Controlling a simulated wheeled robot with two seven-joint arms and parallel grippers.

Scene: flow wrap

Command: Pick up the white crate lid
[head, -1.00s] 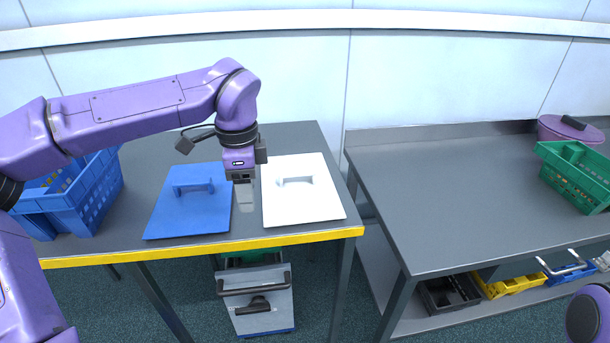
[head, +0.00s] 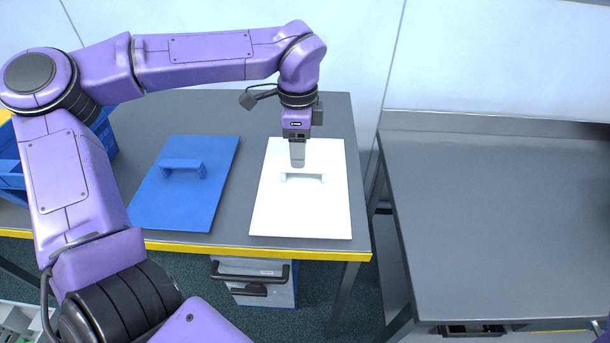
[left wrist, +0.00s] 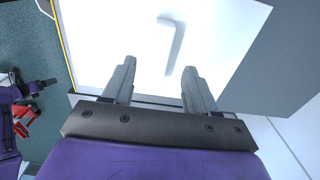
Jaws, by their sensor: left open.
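The white crate lid (head: 275,215) lies flat on the grey table, with a raised white handle (head: 303,178) near its middle. My left gripper (head: 298,162) points down above the far part of the lid, just behind the handle in the picture. In the left wrist view the two fingers (left wrist: 155,78) are apart and empty, and the lid (left wrist: 105,25) with its handle (left wrist: 175,45) lies ahead of them. I see a gap between fingertips and handle there. My right gripper is not in view.
A blue lid (head: 170,210) with a handle lies to the left on the same table. A blue crate (head: 102,135) stands at the far left, partly behind my arm. The table's front edge is yellow (head: 200,247). A second grey table (head: 480,220) on the right is bare where seen.

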